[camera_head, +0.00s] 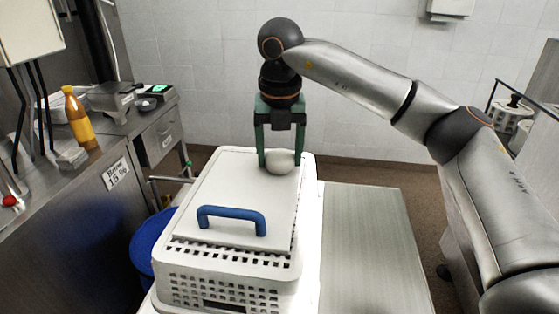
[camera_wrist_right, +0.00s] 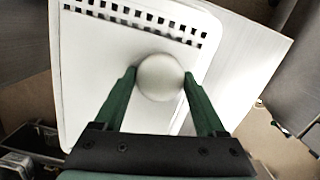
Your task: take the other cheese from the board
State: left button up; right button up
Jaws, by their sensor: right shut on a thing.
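A round white cheese (camera_head: 280,168) is between the green fingers of my right gripper (camera_head: 280,160), at the far end of the white board. The gripper points straight down and is shut on the cheese. In the right wrist view the cheese (camera_wrist_right: 160,78) sits between both fingertips. The white board (camera_head: 225,188) has a blue handle (camera_head: 231,216) at its near side and lies on top of a white perforated basket (camera_head: 220,270). I cannot tell whether the cheese touches the board. No other cheese shows on the board. My left gripper is not in view.
A bare metal table surface (camera_head: 370,240) lies to the right of the basket. A blue bin (camera_head: 148,245) stands to the left below. A steel counter at the left holds an orange bottle (camera_head: 78,120) and a scale (camera_head: 112,98).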

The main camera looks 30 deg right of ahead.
jog(key=c, duration=0.7)
jog(key=shift+r, duration=0.1)
